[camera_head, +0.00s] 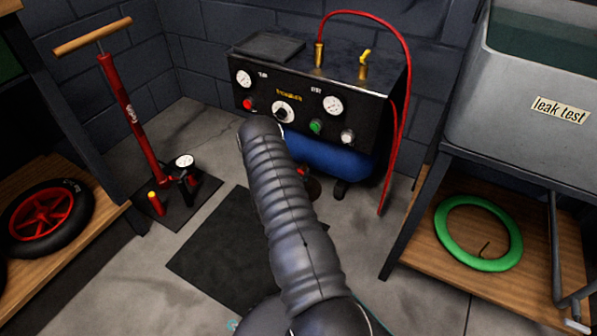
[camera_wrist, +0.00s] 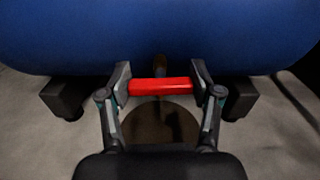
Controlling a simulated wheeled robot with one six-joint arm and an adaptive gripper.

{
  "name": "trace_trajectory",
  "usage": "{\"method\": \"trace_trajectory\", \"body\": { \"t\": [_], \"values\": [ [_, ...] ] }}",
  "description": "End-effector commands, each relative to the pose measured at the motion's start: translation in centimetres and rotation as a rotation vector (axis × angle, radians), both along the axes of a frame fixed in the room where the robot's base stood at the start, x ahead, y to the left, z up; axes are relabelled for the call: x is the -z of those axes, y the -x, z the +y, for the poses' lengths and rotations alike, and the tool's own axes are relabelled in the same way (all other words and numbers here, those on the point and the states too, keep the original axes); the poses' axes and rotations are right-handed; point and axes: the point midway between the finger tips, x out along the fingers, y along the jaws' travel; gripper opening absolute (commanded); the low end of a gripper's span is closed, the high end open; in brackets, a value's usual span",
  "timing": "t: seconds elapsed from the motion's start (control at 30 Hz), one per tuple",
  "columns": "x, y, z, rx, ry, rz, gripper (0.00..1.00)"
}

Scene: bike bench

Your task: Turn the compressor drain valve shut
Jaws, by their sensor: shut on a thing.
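The compressor (camera_head: 270,95) stands against the back wall, with a black control panel above a blue tank (camera_head: 322,156). The underside of the blue tank fills the top of the wrist view (camera_wrist: 160,35). The red drain valve handle (camera_wrist: 160,87) lies crosswise below the tank in the wrist view. My gripper (camera_wrist: 161,84) is shut on this handle, one finger at each end. A brownish stem shows just behind the handle. In the head view my arm hides most of the valve area, and only a small bit of red shows beside it.
A red floor pump (camera_head: 130,110) stands at left by a shelf with a wheel (camera_head: 45,217). A grey leak test tank (camera_head: 530,90) stands at right above a shelf with a green ring (camera_head: 447,240). A red hose (camera_head: 405,60) hangs at the compressor's right. A dark mat (camera_head: 215,245) lies in front.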

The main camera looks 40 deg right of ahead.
Motion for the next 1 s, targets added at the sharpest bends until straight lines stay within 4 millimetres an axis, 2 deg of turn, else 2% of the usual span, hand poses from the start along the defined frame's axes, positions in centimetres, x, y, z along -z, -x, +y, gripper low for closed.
{"method": "trace_trajectory", "body": {
  "t": [0.07, 0.1, 0.2, 0.5, 0.63, 0.77, 1.0],
  "values": [
    [0.0, -0.1, 0.0, -0.003, 0.0, -0.001, 0.29],
    [0.0, -0.1, 0.0, -0.003, 0.0, -0.001, 0.69],
    [0.0, -0.1, 0.0, -0.003, 0.0, 0.0, 0.9],
    [0.0, -0.1, 0.0, -0.001, 0.0, 0.001, 0.9],
    [0.0, 0.1, 0.7, -0.003, -0.001, 0.001, 0.9],
    [0.0, 0.7, 2.3, -0.004, 0.0, 0.003, 0.9],
    [0.0, 2.5, 6.8, -0.006, -0.001, 0.004, 0.9]
  ]
}}
